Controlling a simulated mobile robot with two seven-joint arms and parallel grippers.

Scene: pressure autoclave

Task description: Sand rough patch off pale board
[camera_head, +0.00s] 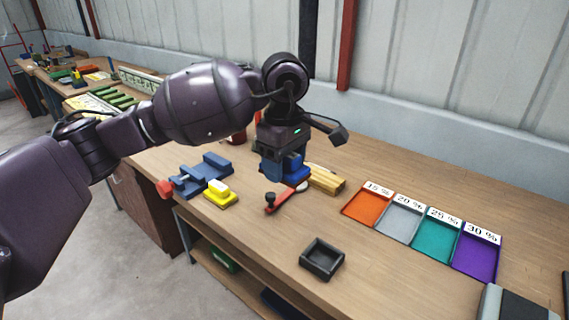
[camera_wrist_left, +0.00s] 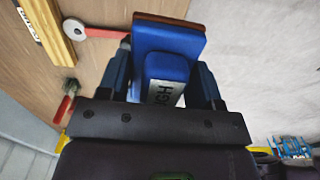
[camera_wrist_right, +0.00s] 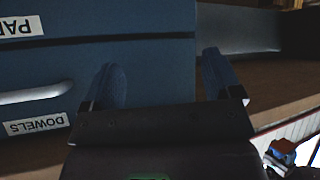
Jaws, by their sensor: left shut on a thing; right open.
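My left gripper (camera_head: 283,163) is shut on a blue sanding block (camera_wrist_left: 168,45), above the workbench. In the left wrist view the block sits between the fingers (camera_wrist_left: 163,85). Its white label is partly covered and shows "UGH"; a reddish-brown layer edges its far side. In the head view the block (camera_head: 297,173) is partly hidden by the gripper. I cannot make out a pale board with a rough patch in any view. My right gripper (camera_wrist_right: 158,85) is open and empty, in front of a blue drawer unit (camera_wrist_right: 150,55) labelled "DOWELS". It is outside the head view.
On the workbench (camera_head: 400,260) are a blue vise (camera_head: 205,172), a yellow block (camera_head: 219,192), a red tool (camera_head: 280,202), yellow wooden pieces (camera_head: 327,180) and a black tray (camera_head: 321,259). Several coloured percentage trays (camera_head: 368,206) stand at right. Bench around the black tray is clear.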

